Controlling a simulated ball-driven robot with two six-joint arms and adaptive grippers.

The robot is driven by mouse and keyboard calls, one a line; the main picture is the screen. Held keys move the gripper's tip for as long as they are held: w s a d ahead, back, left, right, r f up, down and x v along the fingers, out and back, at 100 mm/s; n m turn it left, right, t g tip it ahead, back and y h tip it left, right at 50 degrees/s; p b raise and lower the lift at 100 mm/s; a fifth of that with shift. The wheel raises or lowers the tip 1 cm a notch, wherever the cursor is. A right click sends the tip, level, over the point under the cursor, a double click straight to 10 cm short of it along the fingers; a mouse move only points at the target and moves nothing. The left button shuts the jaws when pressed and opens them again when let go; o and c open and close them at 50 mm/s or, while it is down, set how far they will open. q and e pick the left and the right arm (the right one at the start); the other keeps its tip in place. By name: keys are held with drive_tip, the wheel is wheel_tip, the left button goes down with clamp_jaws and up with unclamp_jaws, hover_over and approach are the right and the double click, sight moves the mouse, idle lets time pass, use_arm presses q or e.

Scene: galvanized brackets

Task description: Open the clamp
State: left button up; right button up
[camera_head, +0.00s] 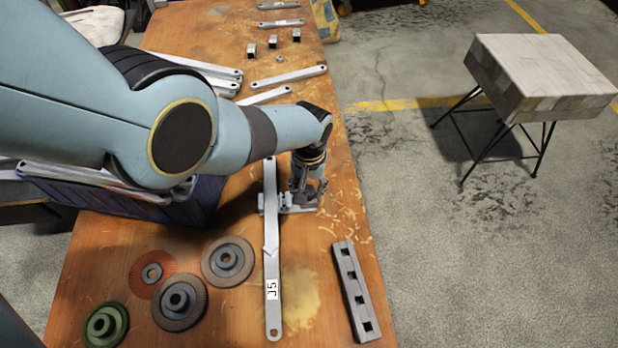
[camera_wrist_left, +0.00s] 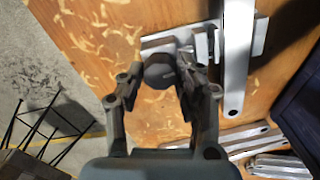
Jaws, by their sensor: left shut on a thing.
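The clamp (camera_head: 289,208) is a small grey metal vise on the wooden table, and part of it also shows in the wrist view (camera_wrist_left: 203,46). A long galvanized bracket (camera_head: 271,245) marked J5 lies through the clamp, lengthwise along the table. My left gripper (camera_head: 309,196) comes down over the right end of the clamp. In the left wrist view its fingers (camera_wrist_left: 162,80) are shut on a dark rounded knob (camera_wrist_left: 158,70) at the clamp's end. The fingers and arm hide part of the clamp in the head view. My right gripper is not in view.
Several grinding discs (camera_head: 227,261) lie left of the bracket, and a grey block with square holes (camera_head: 354,290) lies to the right. A dark blue crate (camera_head: 190,212) with brackets stands at left. More brackets (camera_head: 289,76) and small blocks lie farther back. A stool (camera_head: 540,75) stands on the floor.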

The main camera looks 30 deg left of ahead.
use_arm(q)
drive_tip(key=n, duration=0.7)
drive_tip(key=shift+n, duration=0.3)
drive_tip(key=n, duration=0.3)
drive_tip(key=shift+n, duration=0.4)
drive_tip(key=n, duration=0.3)
drive_tip(key=shift+n, duration=0.3)
drive_tip(key=o, duration=1)
drive_tip(key=shift+n, duration=0.3)
wheel_tip(320, 180, up, 6)
drive_tip(key=p, duration=0.5)
drive_tip(key=shift+r+p, duration=0.15)
drive_tip(key=shift+p, duration=0.25)
